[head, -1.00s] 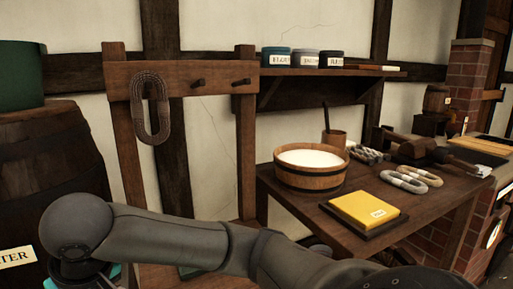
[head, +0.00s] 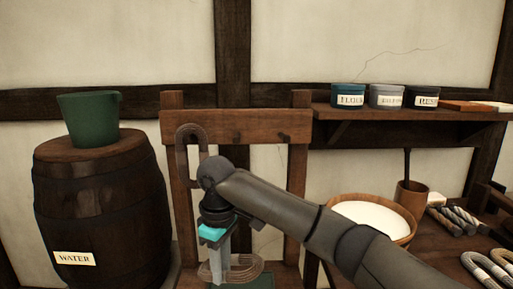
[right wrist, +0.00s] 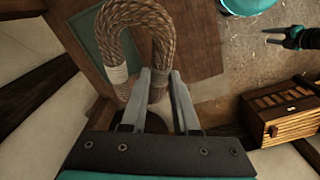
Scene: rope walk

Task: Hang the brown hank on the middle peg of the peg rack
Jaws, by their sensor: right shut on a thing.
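The wooden peg rack (head: 262,126) stands against the wall in the head view. Its middle peg (head: 238,138) and right peg (head: 284,137) are bare; a brownish hank (head: 182,148) hangs at the left end. My right gripper (head: 222,272) points down, low in front of the rack, shut on the brown hank (head: 246,266). In the right wrist view the brown hank (right wrist: 140,15) is a loop with pale bindings, one side between the fingers (right wrist: 160,82). The rack's lower part is partly hidden by my arm. My left gripper (right wrist: 272,36) shows far off in the right wrist view, its fingers apart.
A water barrel (head: 100,205) with a green bucket (head: 90,118) stands left. A shelf (head: 400,116) with jars is right of the rack. A tub of white stuff (head: 370,215) and other hanks (head: 490,268) are on the right-hand table.

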